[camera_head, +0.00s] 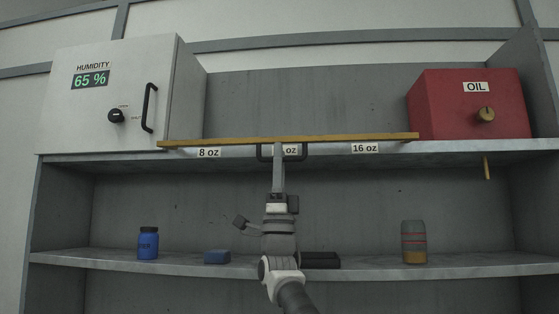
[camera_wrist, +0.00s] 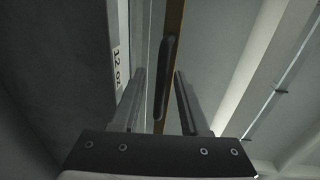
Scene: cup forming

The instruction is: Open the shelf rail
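The shelf rail (camera_head: 350,137) is a long yellow-brown bar along the front edge of the upper shelf, above the cup-size labels. It lies nearly level, and it also shows in the wrist view (camera_wrist: 174,22). A dark handle (camera_head: 304,153) sits at the middle of the rail. My gripper (camera_head: 279,148) reaches up from below to this handle and covers part of the middle label. In the wrist view, my gripper (camera_wrist: 158,72) is open, with the dark handle (camera_wrist: 164,78) between its two fingers. A gap shows between handle and fingers; contact at the tips is unclear.
A white humidity cabinet (camera_head: 140,80) stands at the rail's left end, a red oil box (camera_head: 445,105) at its right.

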